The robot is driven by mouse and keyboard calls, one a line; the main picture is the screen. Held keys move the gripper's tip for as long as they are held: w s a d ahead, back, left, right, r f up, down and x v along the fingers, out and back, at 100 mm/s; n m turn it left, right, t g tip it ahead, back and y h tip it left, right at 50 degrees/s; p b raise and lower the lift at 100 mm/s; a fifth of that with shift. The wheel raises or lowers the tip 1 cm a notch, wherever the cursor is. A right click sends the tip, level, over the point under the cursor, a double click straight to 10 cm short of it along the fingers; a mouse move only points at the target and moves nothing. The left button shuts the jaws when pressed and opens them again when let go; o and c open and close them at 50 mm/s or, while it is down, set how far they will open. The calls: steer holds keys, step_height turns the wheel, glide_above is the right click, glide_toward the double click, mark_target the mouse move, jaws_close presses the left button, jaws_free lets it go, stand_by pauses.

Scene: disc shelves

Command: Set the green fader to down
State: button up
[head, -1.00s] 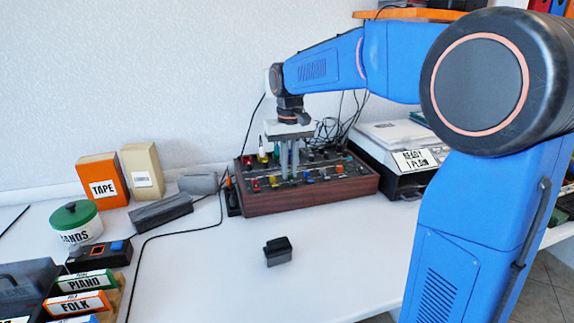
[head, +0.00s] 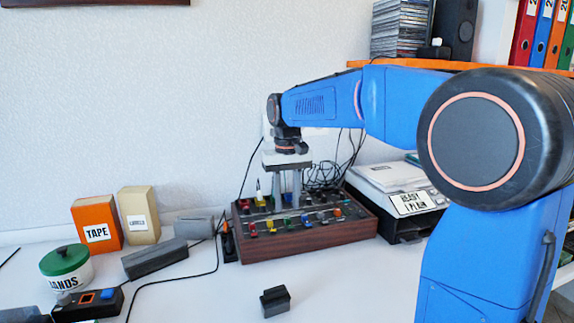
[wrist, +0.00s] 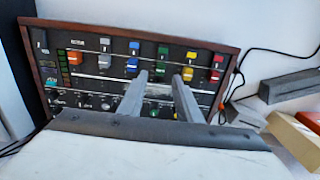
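The green fader (wrist: 161,64) is on the dark face of a wood-sided mixer panel (head: 310,240), between a blue and a yellow fader in the wrist view. My gripper (wrist: 160,78) points at the panel with its two grey fingers apart and nothing held. The green fader shows in the gap just beyond the fingertips; I cannot tell whether they touch the panel. The lower part of the fader's slot is partly hidden by the fingers. In the head view my gripper (head: 287,203) is over the panel's left half, and its fingers hide some controls.
Blue fader (wrist: 131,65) and yellow fader (wrist: 186,74) sit close on either side. A scale-like device (head: 395,195) stands right of the panel, and dark cables lie behind. A small black block (head: 275,301) stands in front on the white table.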

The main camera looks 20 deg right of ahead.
mark_target(287, 217)
step_height(287, 217, up, 13)
steer(key=shift+r, duration=0.2)
stand_by(0.5)
